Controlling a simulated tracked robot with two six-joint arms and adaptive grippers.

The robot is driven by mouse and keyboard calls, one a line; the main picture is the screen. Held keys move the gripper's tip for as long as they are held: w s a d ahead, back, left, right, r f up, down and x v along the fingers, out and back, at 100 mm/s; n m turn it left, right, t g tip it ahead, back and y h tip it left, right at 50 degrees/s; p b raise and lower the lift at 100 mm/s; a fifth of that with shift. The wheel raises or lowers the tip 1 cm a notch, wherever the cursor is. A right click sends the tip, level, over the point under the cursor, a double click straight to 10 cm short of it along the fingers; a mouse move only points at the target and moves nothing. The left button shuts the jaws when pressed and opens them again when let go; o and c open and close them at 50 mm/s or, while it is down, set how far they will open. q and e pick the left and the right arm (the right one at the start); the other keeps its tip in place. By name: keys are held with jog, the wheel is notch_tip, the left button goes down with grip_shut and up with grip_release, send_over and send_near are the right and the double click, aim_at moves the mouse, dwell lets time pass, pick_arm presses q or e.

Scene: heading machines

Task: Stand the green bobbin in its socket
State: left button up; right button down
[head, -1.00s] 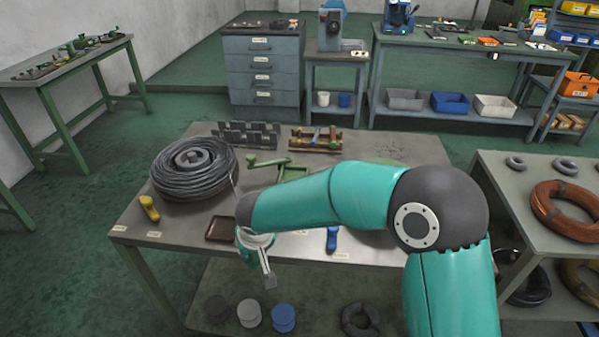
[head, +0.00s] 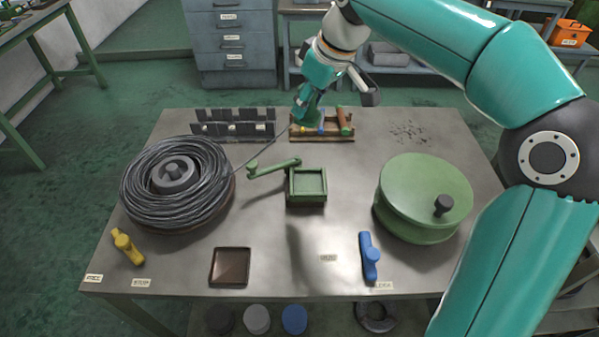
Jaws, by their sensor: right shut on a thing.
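My right gripper (head: 304,108) reaches down from the top onto the left end of the wooden rack (head: 335,139) at the back of the table. It is shut on a green piece that looks like the green bobbin (head: 306,119), mostly hidden by the fingers. The piece's tilt, and whether it touches the rack, cannot be told. Small yellow and blue parts show just below the gripper, and a red bobbin with a green end (head: 343,120) lies at the rack's right. I cannot make out the socket clearly. My left gripper is not in view.
A wire coil (head: 175,190) stands left, its loose end reaching toward the rack. A dark slotted holder (head: 235,124), green crank box (head: 307,187), green drum (head: 425,190), brown tray (head: 230,266), yellow tool (head: 127,247) and blue tool (head: 369,258) share the table.

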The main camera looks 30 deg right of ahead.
jog(key=shift+d+f, duration=0.1)
jog(key=shift+d, duration=0.1)
notch_tip(320, 180, down, 14)
jog(key=shift+s+d+f+b, duration=0.1)
jog(key=shift+f+b, duration=0.05)
jog(key=shift+b, duration=0.45)
jog(key=shift+f, duration=2.55)
jog(key=shift+s+f, duration=0.1)
jog(key=c, duration=0.8)
grip_release()
jog(key=shift+o, duration=0.3)
